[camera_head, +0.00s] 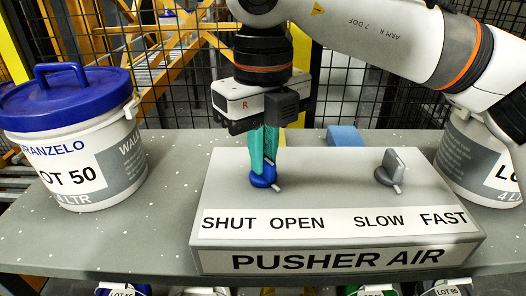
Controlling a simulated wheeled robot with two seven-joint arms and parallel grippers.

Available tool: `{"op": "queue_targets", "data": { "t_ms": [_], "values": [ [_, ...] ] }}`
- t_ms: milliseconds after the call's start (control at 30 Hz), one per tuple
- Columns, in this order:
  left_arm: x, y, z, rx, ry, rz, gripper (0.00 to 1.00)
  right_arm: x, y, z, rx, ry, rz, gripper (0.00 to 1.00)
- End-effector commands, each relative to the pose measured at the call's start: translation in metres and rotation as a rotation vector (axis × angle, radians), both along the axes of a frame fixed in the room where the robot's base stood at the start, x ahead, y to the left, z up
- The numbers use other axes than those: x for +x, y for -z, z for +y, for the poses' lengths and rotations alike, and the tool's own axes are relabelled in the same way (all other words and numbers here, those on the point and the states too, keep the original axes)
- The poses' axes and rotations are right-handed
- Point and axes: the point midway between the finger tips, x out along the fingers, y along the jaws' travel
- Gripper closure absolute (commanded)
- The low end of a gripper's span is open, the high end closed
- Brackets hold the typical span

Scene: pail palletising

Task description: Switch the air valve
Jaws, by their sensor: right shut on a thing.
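A grey valve box (330,262) labelled PUSHER AIR stands on the grey table. On its top left is a blue knob (262,179) above the words SHUT and OPEN. Its pale pointer tip is turned to the lower right, towards OPEN. My right gripper (264,160) comes down from above with its teal fingers shut on the blue knob. The fingers hide the knob's upper part. A grey knob (401,163) sits on the right of the box above SLOW and FAST. My left gripper is not in view.
A white pail (125,155) with a blue lid, labelled LOT 50, stands left of the box. Another pail (468,160) stands at the right, partly behind my arm. A blue block (345,136) lies behind the box. Black mesh fencing (350,95) runs behind the table.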

Motion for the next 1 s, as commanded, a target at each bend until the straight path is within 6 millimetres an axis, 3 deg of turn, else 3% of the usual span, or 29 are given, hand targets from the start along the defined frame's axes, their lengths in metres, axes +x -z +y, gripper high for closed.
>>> {"op": "queue_targets", "data": {
  "t_ms": [400, 433, 567, 867, 1000],
  "values": [
    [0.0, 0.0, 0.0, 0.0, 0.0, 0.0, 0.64, 0.0, -0.002, 0.0, 0.003, -0.008, -0.004, 1.0],
    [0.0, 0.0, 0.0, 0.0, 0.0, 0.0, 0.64, 0.0, -0.002, 0.0, 0.003, -0.008, -0.004, 0.85],
    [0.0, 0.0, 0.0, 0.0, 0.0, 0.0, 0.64, 0.0, -0.002, 0.0, 0.002, -0.008, -0.003, 0.66],
    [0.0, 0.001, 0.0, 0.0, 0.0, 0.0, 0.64, 0.0, -0.002, 0.0, 0.001, -0.007, -0.002, 0.66],
    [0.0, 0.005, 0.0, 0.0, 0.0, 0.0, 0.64, 0.001, -0.015, 0.001, 0.002, -0.006, -0.005, 0.66]
  ]
}}
